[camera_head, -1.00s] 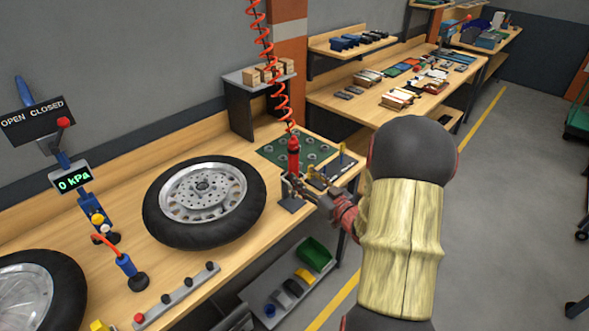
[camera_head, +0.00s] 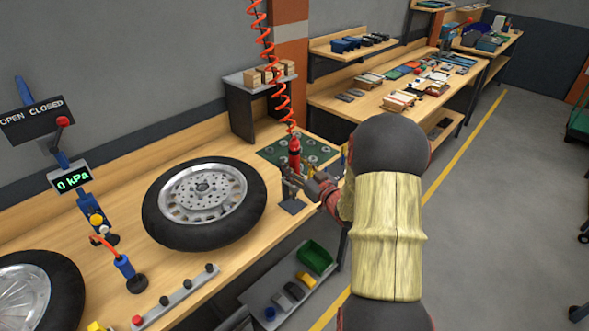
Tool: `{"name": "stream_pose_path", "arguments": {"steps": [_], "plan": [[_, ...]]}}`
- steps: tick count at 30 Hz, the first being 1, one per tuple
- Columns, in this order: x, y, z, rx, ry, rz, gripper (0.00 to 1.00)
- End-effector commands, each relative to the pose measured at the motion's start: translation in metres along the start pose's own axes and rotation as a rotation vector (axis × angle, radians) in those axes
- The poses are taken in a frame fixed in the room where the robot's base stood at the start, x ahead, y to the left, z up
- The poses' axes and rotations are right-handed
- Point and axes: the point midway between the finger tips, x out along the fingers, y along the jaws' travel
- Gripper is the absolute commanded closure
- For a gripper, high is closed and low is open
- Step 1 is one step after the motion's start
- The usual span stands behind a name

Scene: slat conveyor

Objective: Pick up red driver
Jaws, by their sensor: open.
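The red driver (camera_head: 294,147) stands upright under a coiled red hose at the right end of the near workbench. Its lower part is hidden behind my gripper. My gripper (camera_head: 290,182) is open at the driver's lower part, coming in from the right. I cannot tell whether its fingers touch the driver.
A wheel with a black tyre (camera_head: 165,224) lies flat on the bench left of the driver. A green mat (camera_head: 270,153) with round parts lies behind it. A small raised shelf (camera_head: 243,82) holds wooden blocks. A lower shelf with a green bin (camera_head: 316,257) is below the bench.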

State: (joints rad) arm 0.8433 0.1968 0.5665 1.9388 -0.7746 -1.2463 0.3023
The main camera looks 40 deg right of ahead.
Motion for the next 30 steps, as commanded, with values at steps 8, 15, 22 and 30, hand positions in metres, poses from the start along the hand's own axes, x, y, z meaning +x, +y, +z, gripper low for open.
{"name": "stream_pose_path", "arguments": {"steps": [8, 15, 22, 30], "plan": [[-0.0004, 0.0, -0.0002, 0.0, 0.0, 0.0, 0.64], [-0.0004, 0.0, -0.0002, 0.0, 0.0, 0.0, 0.78], [-0.0005, 0.0, -0.0001, 0.0, 0.0, 0.0, 0.91], [-0.0005, 0.0001, -0.0001, 0.0, 0.0, 0.0, 1.0]]}}
